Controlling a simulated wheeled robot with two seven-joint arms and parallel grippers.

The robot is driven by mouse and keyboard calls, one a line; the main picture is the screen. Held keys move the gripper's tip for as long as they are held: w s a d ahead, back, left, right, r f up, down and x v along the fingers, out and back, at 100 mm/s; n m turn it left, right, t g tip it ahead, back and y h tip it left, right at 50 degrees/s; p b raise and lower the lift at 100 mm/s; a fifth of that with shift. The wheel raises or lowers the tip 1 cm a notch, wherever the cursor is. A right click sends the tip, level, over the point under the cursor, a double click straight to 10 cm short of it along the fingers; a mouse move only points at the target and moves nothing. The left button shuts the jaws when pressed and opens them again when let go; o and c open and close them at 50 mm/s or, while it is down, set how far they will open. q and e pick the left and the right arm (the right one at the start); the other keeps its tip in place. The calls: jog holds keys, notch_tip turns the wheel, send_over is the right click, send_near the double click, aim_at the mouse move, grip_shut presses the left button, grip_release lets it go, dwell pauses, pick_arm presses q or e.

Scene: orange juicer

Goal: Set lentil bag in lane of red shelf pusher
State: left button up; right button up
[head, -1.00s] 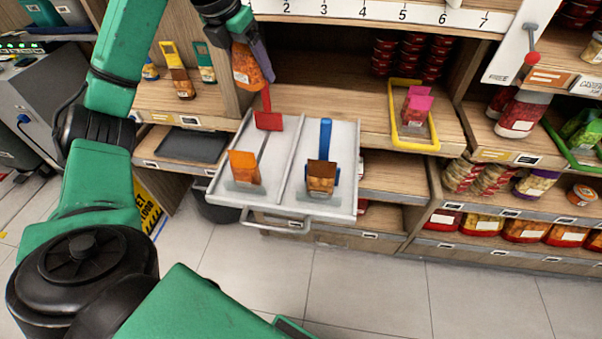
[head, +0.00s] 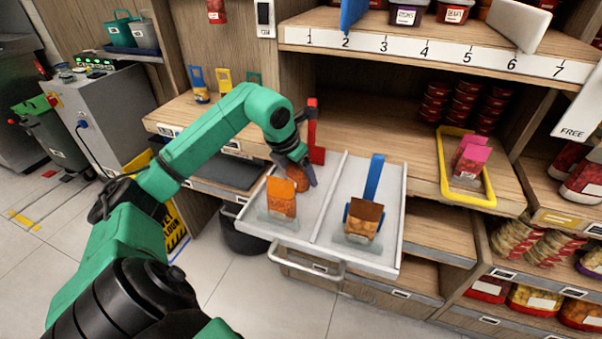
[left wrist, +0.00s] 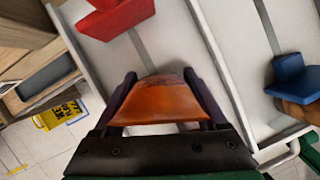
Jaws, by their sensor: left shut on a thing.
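My left gripper (head: 305,172) is shut on an orange bag, likely the lentil bag (left wrist: 160,98), seen between the two fingers in the left wrist view. In the head view the bag is partly hidden behind my gripper. It is over the left lane of the pulled-out grey tray (head: 330,205), between the red pusher (head: 314,135) behind and another orange bag (head: 281,200) in front. Whether it touches the lane floor I cannot tell. The red pusher also shows in the left wrist view (left wrist: 118,15). My right gripper is not in view.
The right lane holds a blue pusher (head: 374,178) with a brown-topped bag (head: 362,218) before it. A low divider runs between the lanes. A yellow tray (head: 449,175) with pink packets stands on the shelf to the right.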

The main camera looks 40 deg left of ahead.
pick_arm(q)
jog(key=shift+f, duration=0.15)
jog(key=o, duration=1.3)
jog(key=shift+r, duration=0.4)
jog(key=v, duration=1.1)
jog(key=shift+s+r, duration=0.15)
jog(key=shift+r, duration=0.15)
